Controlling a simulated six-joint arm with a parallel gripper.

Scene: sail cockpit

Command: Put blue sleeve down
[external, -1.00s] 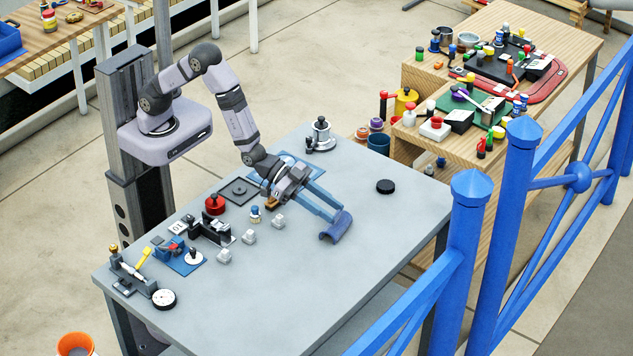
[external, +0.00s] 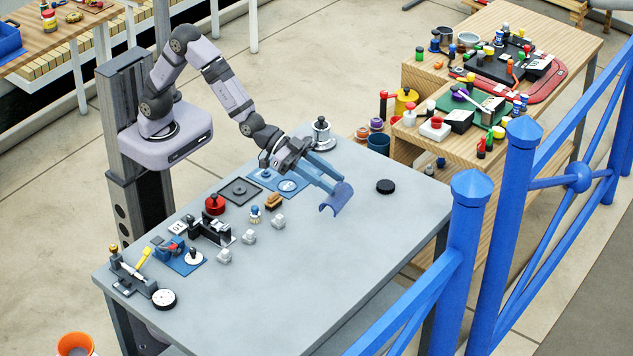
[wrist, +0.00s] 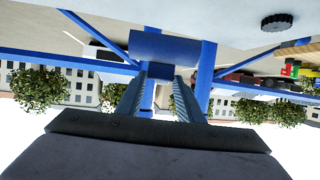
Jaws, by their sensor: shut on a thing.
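The blue sleeve (external: 338,199) is a curved, trough-like piece at the end of my long blue-grey fingers. My gripper (external: 330,181) is shut on it and reaches out to the right over the grey table (external: 330,270). The sleeve appears raised above the table; its exact height is hard to tell. In the wrist view the sleeve (wrist: 165,47) lies across the ends of both fingers (wrist: 162,85). Its gripped part is partly hidden by the fingertips.
A black disc (external: 385,187) lies to the right. A tan block (external: 274,201), small grey blocks (external: 279,220), a red knob (external: 214,204) and fixtures are at left. The table's front right is clear.

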